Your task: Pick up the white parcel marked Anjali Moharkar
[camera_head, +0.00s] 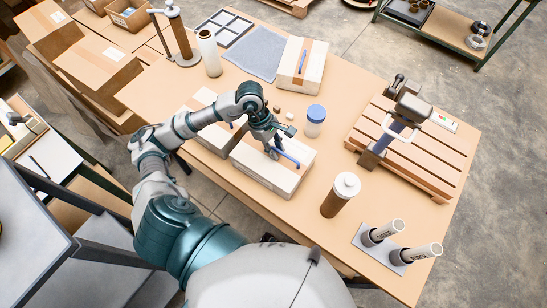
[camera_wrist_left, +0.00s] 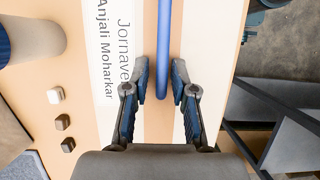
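The white parcel marked Anjali Moharkar (camera_wrist_left: 203,35) fills the middle of the left wrist view, its printed name on the left part of its top. A blue handle (camera_wrist_left: 162,45) runs along its brown middle band. In the head view the parcel (camera_head: 257,174) lies on the table at the near edge. My left gripper (camera_head: 272,151) is over it, pointing down. In the left wrist view the fingers of my left gripper (camera_wrist_left: 161,85) are apart, one on each side of the handle, with gaps showing. My right gripper is not in view.
A similar parcel (camera_head: 211,137) lies beside it, partly behind my arm. Another parcel (camera_head: 313,63) lies farther back. A white-and-blue jar (camera_head: 315,123) and small blocks (camera_wrist_left: 62,122) are close by. A brown canister (camera_head: 335,201) and a press (camera_head: 385,140) stand to the right.

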